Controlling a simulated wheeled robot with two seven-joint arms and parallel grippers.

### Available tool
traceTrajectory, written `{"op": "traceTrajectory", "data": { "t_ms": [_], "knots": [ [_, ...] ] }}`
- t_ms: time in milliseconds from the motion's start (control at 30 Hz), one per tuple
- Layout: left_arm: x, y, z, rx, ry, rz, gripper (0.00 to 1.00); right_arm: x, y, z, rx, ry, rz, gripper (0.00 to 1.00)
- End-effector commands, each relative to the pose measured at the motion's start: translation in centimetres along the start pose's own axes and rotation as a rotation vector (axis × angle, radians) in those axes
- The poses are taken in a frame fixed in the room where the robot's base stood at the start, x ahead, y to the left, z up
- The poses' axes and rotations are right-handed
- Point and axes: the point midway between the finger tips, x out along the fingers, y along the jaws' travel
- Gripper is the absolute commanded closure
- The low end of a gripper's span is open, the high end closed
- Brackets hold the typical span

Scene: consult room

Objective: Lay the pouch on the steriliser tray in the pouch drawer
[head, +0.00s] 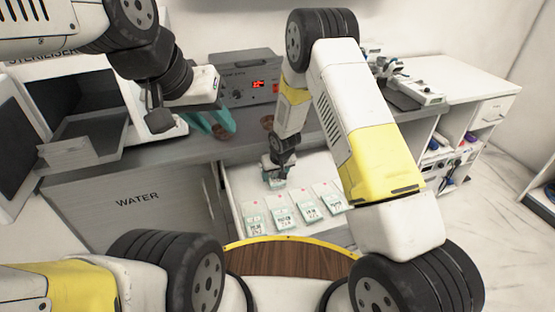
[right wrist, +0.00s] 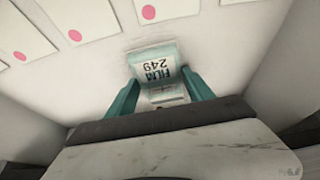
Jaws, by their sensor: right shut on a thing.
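The pouch (right wrist: 155,65), pale with a teal band and the label "FILM 249", is between the teal fingers of my right gripper (right wrist: 160,92) in the right wrist view. In the head view my right gripper (head: 276,176) is down over the open pouch drawer (head: 237,180), shut on the pouch (head: 278,184). Whether the pouch touches the drawer floor is unclear. The steriliser tray (head: 85,130) sticks out of the open steriliser (head: 45,85) and looks bare. My left gripper (head: 210,123) is over the counter beside the steriliser, its teal fingers apart and apparently empty.
Several pouches (head: 282,212) lie in a row in the front of the drawer; some (right wrist: 90,20) show at the upper left in the right wrist view. A grey device with a red display (head: 258,84) stands on the counter.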

Motion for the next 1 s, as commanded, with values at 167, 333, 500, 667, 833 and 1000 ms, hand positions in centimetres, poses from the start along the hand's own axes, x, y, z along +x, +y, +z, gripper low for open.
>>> {"op": "traceTrajectory", "data": {
  "t_ms": [167,333,500,667,833,1000],
  "knots": [
    [0.0,0.0,0.0,0.0,0.0,0.0,0.64,0.6,0.1,0.2,0.001,0.002,0.001,0.78],
    [0.0,0.0,0.0,0.0,0.0,0.0,0.64,0.7,0.1,0.2,0.001,0.001,0.001,0.78],
    [0.0,0.0,0.0,0.0,0.0,0.0,0.64,0.8,0.1,0.3,0.001,0.002,0.001,0.18],
    [0.0,0.0,0.0,0.0,0.0,0.0,0.64,0.8,0.1,0.3,0.001,0.002,0.001,0.18],
    [0.0,0.0,0.0,0.0,0.0,0.0,0.64,0.6,0.1,0.2,0.001,0.002,0.001,0.18],
    [0.0,0.0,0.0,0.0,0.0,0.0,0.64,-1.3,0.1,0.0,0.001,0.004,0.001,0.18]
  ]
}}
